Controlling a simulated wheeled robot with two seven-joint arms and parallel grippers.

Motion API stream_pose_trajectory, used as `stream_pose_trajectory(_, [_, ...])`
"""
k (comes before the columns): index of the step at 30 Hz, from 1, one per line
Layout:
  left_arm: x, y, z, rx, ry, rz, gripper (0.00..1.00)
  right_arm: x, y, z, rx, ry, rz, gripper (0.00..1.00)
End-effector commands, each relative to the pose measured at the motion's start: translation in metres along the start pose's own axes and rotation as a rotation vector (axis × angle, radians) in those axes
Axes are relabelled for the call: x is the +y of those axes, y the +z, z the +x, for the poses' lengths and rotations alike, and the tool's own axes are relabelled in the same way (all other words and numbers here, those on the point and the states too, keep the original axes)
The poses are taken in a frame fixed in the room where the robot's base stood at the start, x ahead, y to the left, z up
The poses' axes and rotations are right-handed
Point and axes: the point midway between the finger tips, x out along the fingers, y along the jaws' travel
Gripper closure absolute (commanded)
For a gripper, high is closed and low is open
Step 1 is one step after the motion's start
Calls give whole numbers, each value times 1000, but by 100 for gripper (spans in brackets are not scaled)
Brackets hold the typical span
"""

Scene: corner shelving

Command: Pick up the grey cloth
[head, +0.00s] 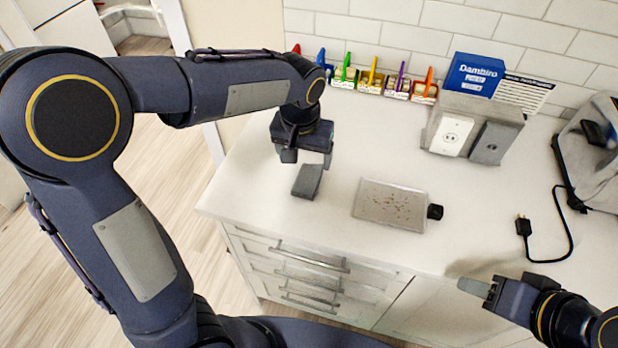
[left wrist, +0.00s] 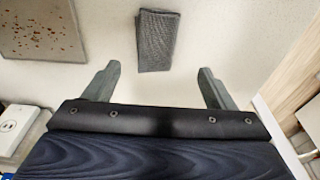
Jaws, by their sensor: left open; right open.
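The grey cloth (head: 308,181) lies folded in a small rectangle on the white counter, left of the middle in the head view. In the left wrist view the cloth (left wrist: 157,40) lies at the top, beyond the fingertips and roughly centred between them. My left gripper (head: 306,158) is open and empty, above the counter just behind the cloth; its two fingers (left wrist: 158,78) show spread apart in the left wrist view. My right gripper (head: 475,287) is at the lower right of the head view, by the counter's front edge, with nothing seen in it; its fingers overlap in this view.
A speckled metal tray (head: 378,203) with a black knob lies right of the cloth. A row of coloured-handled items (head: 370,84) lines the back wall. A socket box (head: 473,128), a blue box (head: 472,74) and a corded grey appliance (head: 595,150) stand to the right. Drawers (head: 300,270) are below.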

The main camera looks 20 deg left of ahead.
Motion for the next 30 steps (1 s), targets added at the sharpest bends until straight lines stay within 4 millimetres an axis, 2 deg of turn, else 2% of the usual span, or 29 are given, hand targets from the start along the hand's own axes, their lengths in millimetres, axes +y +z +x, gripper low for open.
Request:
stream_pose_trajectory(15, [7, 6, 65, -4, 1, -2, 22, -3, -3, -6, 0, 0, 0, 53])
stream_pose_trajectory(23, [8, 6, 69, -1, 3, -1, 22, -3, -3, -6, 0, 0, 0, 53])
stream_pose_trajectory(30, [8, 6, 69, -1, 3, -1, 51, -3, -3, -6, 0, 0, 0, 53])
